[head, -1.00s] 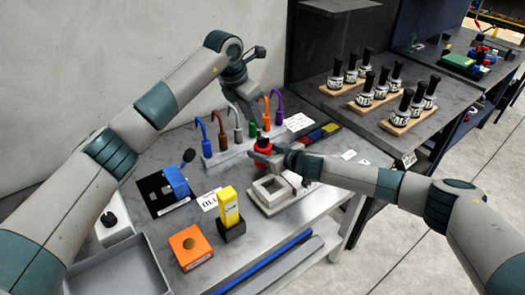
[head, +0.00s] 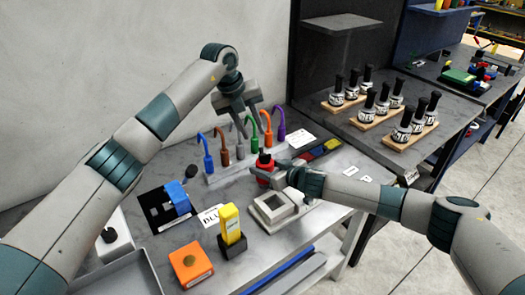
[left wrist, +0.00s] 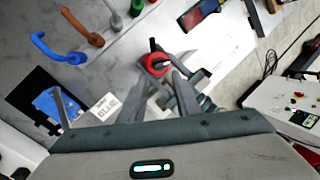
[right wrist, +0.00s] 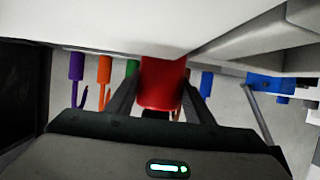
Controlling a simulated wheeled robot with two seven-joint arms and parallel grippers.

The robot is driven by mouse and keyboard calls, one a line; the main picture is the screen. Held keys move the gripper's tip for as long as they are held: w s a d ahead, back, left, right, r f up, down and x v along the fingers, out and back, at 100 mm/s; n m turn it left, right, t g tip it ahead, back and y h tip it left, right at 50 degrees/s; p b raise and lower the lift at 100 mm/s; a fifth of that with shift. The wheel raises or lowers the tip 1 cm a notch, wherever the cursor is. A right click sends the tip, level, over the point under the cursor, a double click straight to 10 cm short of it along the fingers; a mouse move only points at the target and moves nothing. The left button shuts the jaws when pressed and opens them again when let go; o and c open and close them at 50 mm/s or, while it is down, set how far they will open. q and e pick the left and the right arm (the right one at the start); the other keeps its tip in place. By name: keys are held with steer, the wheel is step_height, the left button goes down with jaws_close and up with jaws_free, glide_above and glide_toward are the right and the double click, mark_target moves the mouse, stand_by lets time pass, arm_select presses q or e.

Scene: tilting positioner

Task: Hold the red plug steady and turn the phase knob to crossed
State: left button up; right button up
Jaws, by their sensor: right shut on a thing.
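The red plug (head: 264,178) stands upright near the middle of the bench, with a black piece (head: 265,158) on top. From above, in the left wrist view, the plug (left wrist: 155,65) is a red ring with a black bar across it. This black piece looks like the phase knob; its setting cannot be read. My right gripper (head: 257,171) is shut on the plug from the right; the right wrist view shows the red body (right wrist: 162,85) between its fingers. My left gripper (head: 241,133) is above and behind the plug, pointing down, with its fingers (left wrist: 157,78) apart and nothing between them.
Several coloured hooked cables (head: 225,153) stand in a pale rack just behind the plug. A white fixture (head: 272,210), a yellow device (head: 229,222), an orange box (head: 190,262) and a blue part (head: 175,193) lie nearer. Black-topped bottles (head: 402,127) stand on the right-hand bench.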

mark_target(264, 154)
arm_select(q)
steer(key=n, duration=1.3)
steer(key=a+r+n+g+h, duration=0.1)
steer(key=n, duration=0.5)
steer(key=shift+w+a+r, duration=0.1)
steer(key=shift+w, duration=0.3)
steer(key=x, duration=1.2)
jaws_close()
